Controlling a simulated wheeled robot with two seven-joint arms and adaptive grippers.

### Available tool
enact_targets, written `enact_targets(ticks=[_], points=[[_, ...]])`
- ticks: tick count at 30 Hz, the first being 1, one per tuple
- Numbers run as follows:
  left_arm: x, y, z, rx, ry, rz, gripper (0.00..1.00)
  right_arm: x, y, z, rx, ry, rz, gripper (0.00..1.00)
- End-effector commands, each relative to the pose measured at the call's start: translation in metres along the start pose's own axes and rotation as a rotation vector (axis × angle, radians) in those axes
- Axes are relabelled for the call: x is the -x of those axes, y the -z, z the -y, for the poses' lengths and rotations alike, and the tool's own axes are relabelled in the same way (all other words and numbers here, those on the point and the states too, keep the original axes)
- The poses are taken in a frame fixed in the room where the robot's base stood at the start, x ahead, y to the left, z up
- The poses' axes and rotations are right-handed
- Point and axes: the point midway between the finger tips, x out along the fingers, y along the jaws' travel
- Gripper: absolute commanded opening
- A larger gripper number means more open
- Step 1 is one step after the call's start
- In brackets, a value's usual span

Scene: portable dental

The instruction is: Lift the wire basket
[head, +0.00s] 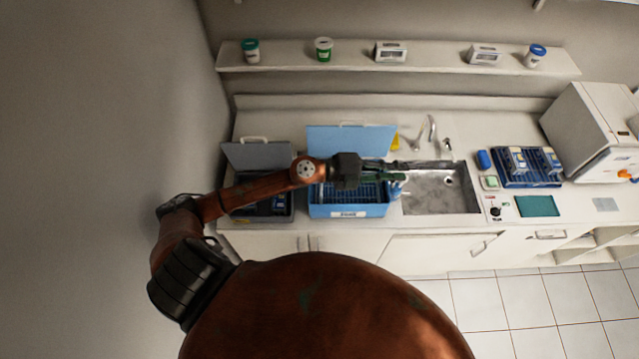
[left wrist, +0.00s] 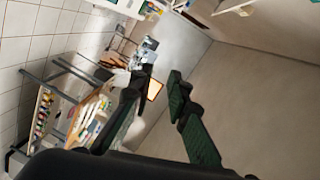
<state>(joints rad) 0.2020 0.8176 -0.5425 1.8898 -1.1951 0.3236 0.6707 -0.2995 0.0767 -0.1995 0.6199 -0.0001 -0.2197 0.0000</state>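A blue case (head: 349,210) with its lid (head: 349,138) raised stands on the counter left of the sink. A dark blue grid-like basket (head: 350,193) shows inside it, partly hidden by my left arm; I take this as the wire basket. My left gripper (head: 398,176) reaches over the case from the left, its fingers pointing right toward the sink. In the left wrist view its two green-black fingers (left wrist: 158,78) are spread apart with nothing clearly held. I cannot tell its height above the basket. My right gripper is not in view.
A grey open case (head: 263,214) stands left of the blue one. The sink (head: 440,188) and faucet (head: 432,128) are to the right. A blue rack (head: 528,181) with devices and a white machine (head: 590,130) stand farther right. A shelf (head: 400,66) runs above.

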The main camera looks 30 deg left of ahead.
Motion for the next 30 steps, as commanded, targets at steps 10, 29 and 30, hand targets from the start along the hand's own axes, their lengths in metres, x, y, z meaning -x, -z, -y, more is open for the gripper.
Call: enact_targets(ticks=[10,29,30], points=[[0.113,-0.114,-0.15,-0.279,-0.942,-0.013,0.16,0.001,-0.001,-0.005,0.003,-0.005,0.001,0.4],[0.188,-0.184,-0.197,-0.273,-1.257,0.118,0.16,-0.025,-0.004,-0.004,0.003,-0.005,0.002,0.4],[0.186,-0.185,-0.204,-0.273,-1.257,0.117,0.16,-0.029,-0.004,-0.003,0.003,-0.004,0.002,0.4]])
